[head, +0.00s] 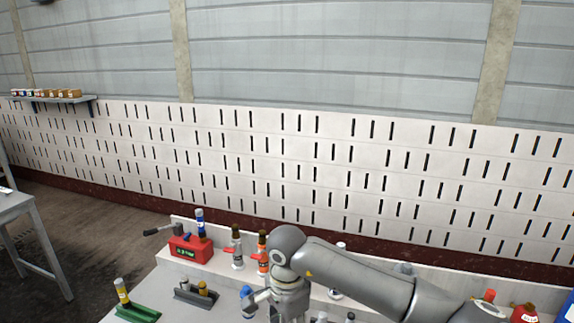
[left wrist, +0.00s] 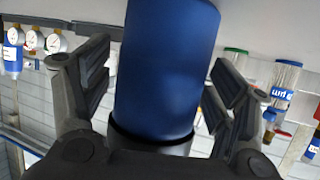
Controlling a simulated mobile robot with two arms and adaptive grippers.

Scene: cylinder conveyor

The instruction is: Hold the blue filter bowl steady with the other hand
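In the left wrist view the blue filter bowl (left wrist: 165,70) fills the middle, with a dark ring and a grey part at its lower end. My left gripper (left wrist: 160,85) has one finger on each side of the bowl, spread wide. A narrow gap shows between the left finger and the bowl; contact on the right side is unclear. My left gripper is not seen in the head view. There my right arm comes in from the right, and its gripper (head: 262,299) is low in the middle, close to a small blue object (head: 247,292). Its fingers are partly hidden.
A red toolbox (head: 190,248) and upright bottles (head: 237,250) stand along the back of the bench. A green holder (head: 138,312) and a dark holder (head: 196,296) lie at front left. Gauges (left wrist: 32,40) and a labelled container (left wrist: 284,85) show behind the bowl.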

